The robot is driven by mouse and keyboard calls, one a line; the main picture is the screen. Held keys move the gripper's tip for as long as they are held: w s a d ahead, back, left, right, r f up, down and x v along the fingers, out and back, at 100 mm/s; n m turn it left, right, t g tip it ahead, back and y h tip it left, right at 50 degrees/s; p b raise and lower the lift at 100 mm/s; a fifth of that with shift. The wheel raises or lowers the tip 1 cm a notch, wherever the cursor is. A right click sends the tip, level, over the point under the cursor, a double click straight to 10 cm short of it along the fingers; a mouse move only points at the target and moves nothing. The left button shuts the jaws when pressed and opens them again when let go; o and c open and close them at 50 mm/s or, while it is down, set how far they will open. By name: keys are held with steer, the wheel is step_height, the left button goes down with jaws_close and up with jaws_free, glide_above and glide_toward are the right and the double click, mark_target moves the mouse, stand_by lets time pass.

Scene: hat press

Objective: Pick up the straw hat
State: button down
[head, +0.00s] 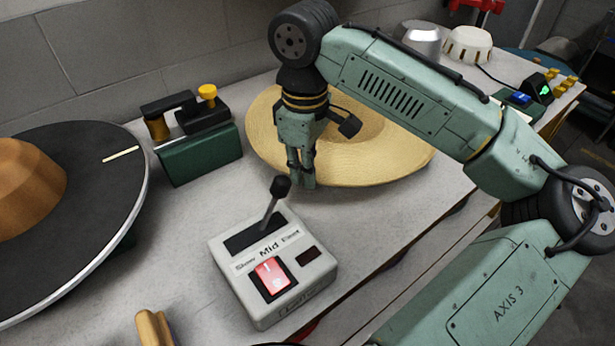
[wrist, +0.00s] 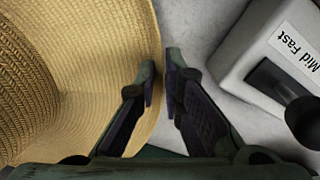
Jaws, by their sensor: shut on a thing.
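The straw hat (head: 390,158) is pale yellow with a wide brim and lies on the grey worktable, partly hidden behind my arm. My gripper (head: 302,182) points down at the near left edge of the brim. In the wrist view the woven brim (wrist: 85,70) fills the left side. My fingers (wrist: 163,75) are close together there, one on each side of the brim's edge, shut on the brim. The head view hides the exact contact.
A grey control box (head: 275,262) with a lever and red switch stands just in front of the gripper. A green device (head: 200,152) is to the left, beside a large black disc (head: 105,215) with a brown form. White and metal domes (head: 468,45) stand at the back right.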

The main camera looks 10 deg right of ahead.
step_height(320, 180, up, 15)
steer(key=shift+f, duration=0.2)
stand_by(1.6)
